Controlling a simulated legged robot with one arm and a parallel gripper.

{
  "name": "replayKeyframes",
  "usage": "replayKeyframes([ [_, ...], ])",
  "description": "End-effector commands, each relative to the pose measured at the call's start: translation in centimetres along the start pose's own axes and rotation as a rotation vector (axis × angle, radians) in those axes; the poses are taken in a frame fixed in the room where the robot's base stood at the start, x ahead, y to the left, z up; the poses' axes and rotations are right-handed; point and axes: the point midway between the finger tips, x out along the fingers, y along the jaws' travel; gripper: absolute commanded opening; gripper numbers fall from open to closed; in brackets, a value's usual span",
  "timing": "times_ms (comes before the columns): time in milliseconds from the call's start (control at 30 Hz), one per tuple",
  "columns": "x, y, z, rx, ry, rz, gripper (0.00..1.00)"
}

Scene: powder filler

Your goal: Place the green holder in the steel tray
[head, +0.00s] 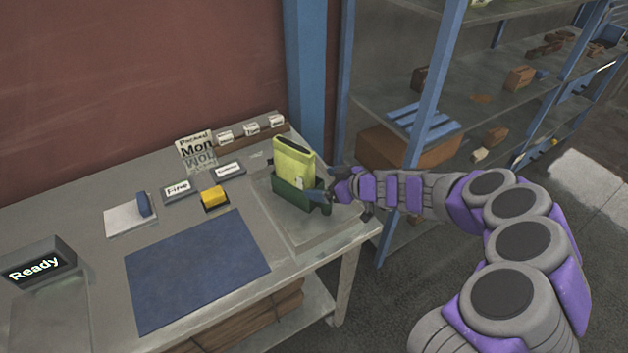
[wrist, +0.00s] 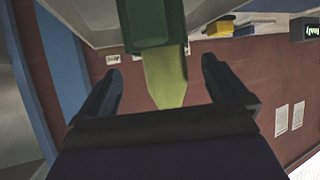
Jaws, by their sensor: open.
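The green holder (head: 300,196) is a dark green stand with a pale yellow-green block (head: 294,163) upright in it. It stands on the steel tray (head: 283,228) at the right end of the table. My gripper (head: 326,197) is at the holder's right side, low by its base. In the wrist view the gripper (wrist: 160,82) has its two fingers spread wide, with the dark green holder (wrist: 146,22) and the yellow-green block (wrist: 165,77) ahead between them. Whether the fingers touch the holder cannot be told.
On the table are a blue mat (head: 197,270), a yellow block (head: 213,196), a white pad (head: 130,218), label plates and a "Ready" display (head: 38,264). A card rack (head: 235,143) stands at the back. A blue-post shelf (head: 440,110) with boxes stands on the right.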

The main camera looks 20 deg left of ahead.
Motion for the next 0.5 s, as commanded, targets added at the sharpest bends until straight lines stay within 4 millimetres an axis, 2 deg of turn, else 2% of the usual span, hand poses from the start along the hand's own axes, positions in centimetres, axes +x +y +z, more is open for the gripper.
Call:
replayKeyframes([
  [33, -1.1, 0.1, -0.1, 0.000, 0.002, 0.001, 1.00],
  [200, -3.6, 0.1, 0.0, 0.001, 0.001, 0.002, 1.00],
  [333, -4.8, 0.1, 0.1, 0.001, 0.001, 0.000, 1.00],
  [500, -5.2, 0.0, 0.1, 0.001, -0.001, -0.001, 1.00],
])
